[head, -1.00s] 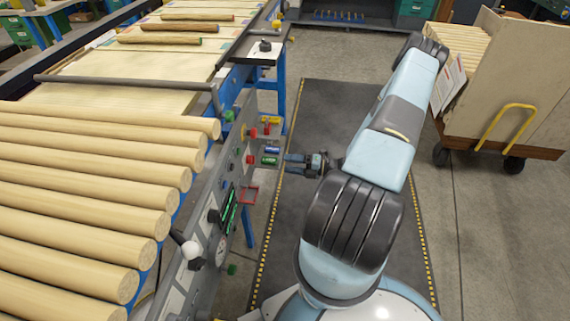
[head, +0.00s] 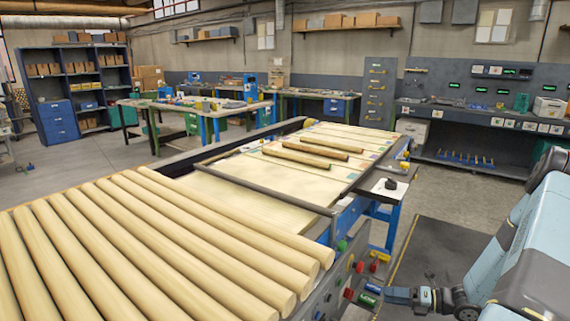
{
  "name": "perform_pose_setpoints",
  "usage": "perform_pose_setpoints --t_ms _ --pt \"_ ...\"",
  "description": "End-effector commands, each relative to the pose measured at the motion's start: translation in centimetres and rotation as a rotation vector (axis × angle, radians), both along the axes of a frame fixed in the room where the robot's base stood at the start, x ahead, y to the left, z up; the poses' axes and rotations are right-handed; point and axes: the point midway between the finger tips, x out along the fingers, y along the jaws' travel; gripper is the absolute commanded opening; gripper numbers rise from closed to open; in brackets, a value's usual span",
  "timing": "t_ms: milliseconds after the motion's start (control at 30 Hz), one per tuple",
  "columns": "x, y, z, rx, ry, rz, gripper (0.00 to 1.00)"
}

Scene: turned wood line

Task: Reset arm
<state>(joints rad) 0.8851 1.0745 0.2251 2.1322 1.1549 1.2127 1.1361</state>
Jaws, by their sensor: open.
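My arm (head: 535,262) enters at the right edge of the head view. My gripper (head: 388,294) is at its lower end, low in the picture, with its fingers pointing left at the side panel of the wood line. It is open, and I see nothing held between the fingers.
Turned wood rods (head: 150,245) lie on the line at the left. Red buttons (head: 360,267) and a yellow part (head: 380,255) are on its side panel. A dark floor mat (head: 435,250) lies right of the line. Shelves and benches stand farther back.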

Motion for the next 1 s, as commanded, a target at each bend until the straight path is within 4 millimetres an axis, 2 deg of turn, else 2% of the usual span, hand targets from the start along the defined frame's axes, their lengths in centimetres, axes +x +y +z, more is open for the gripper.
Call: perform_pose_setpoints --t_ms 100,467,1000 --pt "0.1 0.7 2.8 -0.097 -0.090 0.101 0.63" --pt "-0.7 3.0 10.5 -0.361 -0.367 0.409 0.63" --pt "-3.6 6.6 21.2 -0.700 -0.800 0.882 0.63"
